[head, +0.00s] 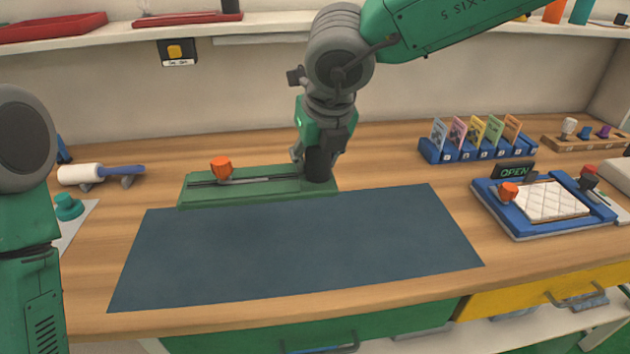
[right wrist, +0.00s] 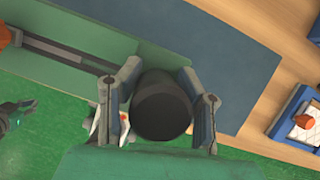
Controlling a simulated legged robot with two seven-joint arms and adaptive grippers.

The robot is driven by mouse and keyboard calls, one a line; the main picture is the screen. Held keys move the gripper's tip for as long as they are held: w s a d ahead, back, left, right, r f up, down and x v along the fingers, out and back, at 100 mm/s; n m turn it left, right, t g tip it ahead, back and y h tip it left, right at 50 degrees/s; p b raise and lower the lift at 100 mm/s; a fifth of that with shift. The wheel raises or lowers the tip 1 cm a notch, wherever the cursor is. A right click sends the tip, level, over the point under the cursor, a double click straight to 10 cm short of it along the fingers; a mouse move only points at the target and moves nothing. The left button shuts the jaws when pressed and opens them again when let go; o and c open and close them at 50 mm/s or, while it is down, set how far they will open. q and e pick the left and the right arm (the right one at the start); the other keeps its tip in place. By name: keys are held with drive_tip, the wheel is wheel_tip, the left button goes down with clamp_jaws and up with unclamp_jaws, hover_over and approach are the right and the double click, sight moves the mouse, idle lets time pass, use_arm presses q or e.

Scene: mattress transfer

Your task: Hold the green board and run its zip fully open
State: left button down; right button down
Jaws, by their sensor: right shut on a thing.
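The green board (head: 255,192) lies along the back edge of the dark mat. A dark zip track (head: 255,181) runs along its top. An orange pull (head: 221,168) sits on the track, left of the board's middle. My right gripper (head: 318,165) is at the board's right end, shut on a black round post (right wrist: 162,105). In the right wrist view one finger lies on each side of the post, and the track leads towards it. The orange pull is cut by that view's left edge. My left arm shows at the left, its gripper out of view.
The blue-grey mat (head: 295,245) is bare. A blue tray (head: 543,230) with a quilted white pad stands at the right, near an OPEN sign (head: 513,171). A blue card rack (head: 477,152) stands behind it. A white roller (head: 80,174) lies at the left.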

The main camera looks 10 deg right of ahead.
drive_tip(key=shift+r, duration=0.85)
drive_tip(key=shift+f, duration=0.2)
drive_tip(key=shift+f+b, duration=4.65)
drive_tip(key=shift+f, duration=3.9)
